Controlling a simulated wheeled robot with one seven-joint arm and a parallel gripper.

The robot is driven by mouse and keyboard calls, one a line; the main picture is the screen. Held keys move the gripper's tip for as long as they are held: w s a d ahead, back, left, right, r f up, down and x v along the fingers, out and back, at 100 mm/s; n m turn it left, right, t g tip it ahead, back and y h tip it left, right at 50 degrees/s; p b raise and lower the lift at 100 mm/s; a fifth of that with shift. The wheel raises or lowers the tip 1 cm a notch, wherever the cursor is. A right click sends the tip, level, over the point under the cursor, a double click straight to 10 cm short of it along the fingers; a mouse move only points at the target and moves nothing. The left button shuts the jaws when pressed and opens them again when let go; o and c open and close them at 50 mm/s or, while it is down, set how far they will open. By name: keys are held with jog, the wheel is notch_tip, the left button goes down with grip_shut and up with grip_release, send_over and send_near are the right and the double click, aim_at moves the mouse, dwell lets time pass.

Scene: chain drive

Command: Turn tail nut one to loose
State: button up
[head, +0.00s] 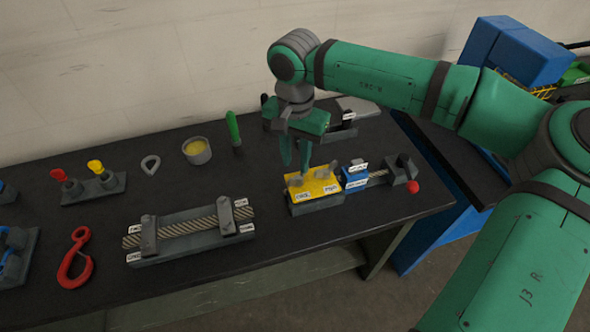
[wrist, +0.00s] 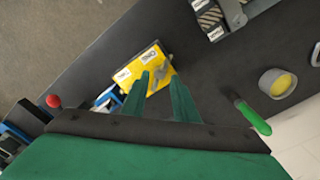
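A yellow-topped block (head: 321,187) stands near the right end of the bench, with two grey nuts on top and small white labels along its front edge. The left nut (head: 296,180) is just below my gripper (head: 296,160); the right nut (head: 333,167) is beside it. I cannot read the labels surely enough to tell which nut is one. In the wrist view the yellow top (wrist: 130,85) lies ahead of my gripper (wrist: 160,79). Its green fingers are apart with nothing held, and a grey nut (wrist: 160,66) shows between and beyond the tips; the left finger may hide the other.
A blue block (head: 355,180) and a red-knobbed screw fitting (head: 412,187) stand right of the yellow block. A rope clamp fixture (head: 190,231) lies front left. Behind are a green-handled tool (head: 234,130) and a cup of yellow stuff (head: 197,151). A red hook (head: 75,258) lies far left.

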jog(key=shift+r, duration=1.3)
